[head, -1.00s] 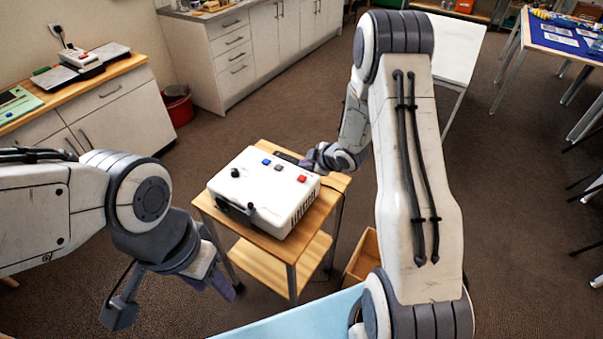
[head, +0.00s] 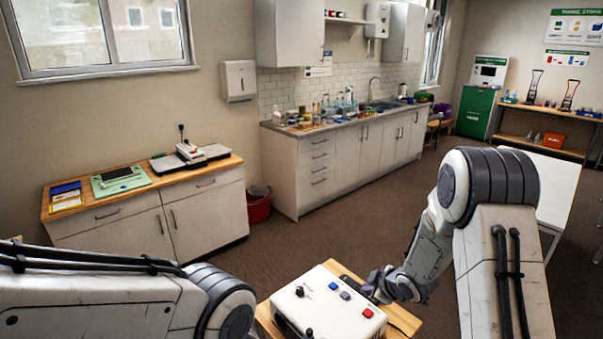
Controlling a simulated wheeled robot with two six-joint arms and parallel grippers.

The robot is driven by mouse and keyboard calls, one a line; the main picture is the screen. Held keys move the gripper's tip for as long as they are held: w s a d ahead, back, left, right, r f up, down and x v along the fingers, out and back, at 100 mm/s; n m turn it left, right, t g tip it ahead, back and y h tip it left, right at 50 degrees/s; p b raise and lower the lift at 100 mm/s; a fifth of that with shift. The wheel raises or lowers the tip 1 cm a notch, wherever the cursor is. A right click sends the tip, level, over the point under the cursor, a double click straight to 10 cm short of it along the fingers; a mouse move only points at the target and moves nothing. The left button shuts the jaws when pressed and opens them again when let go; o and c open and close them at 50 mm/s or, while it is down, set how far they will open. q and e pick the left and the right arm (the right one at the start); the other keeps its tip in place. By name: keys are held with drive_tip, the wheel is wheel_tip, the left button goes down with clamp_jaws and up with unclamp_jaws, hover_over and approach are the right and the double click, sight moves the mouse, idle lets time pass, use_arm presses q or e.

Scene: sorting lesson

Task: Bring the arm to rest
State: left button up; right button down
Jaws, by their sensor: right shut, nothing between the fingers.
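My right arm comes in from the right, and its gripper (head: 371,288) is low in the head view, at the back right edge of a white box (head: 325,318). The gripper is shut with nothing held. Whether it touches the box or the small wooden table (head: 405,318) cannot be told. The box has blue, grey and red buttons and a black knob on top. My left arm shows at the lower left, but its gripper is below the picture.
A low cabinet (head: 205,212) with a wooden top stands at the left. A red bin (head: 259,207) is beside it. A long counter (head: 318,165) with a sink runs along the back wall. A white table (head: 553,185) stands at the right. Brown floor lies open between.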

drive_tip(key=s+a+r+m+g+h+b, duration=0.1)
drive_tip(key=s+a+r+m+g, duration=0.1)
drive_tip(key=s+a+r, duration=0.35)
drive_tip(key=s+a+r+m+g+b, duration=0.1)
drive_tip(key=s+a+r, duration=0.2)
drive_tip(key=s+a, duration=0.5)
drive_tip(key=s+a+r+m+g, duration=0.1)
drive_tip(key=s+g, duration=0.1)
drive_tip(key=s, duration=0.9)
drive_tip(key=s+a+r+m+g, duration=0.1)
drive_tip(key=s+r+g, duration=0.1)
drive_tip(key=s, duration=0.8)
drive_tip(key=shift+s+a+r+g+b, duration=0.15)
drive_tip(key=shift+s+a+g+b, duration=0.2)
drive_tip(key=shift+a+g+b, duration=0.1)
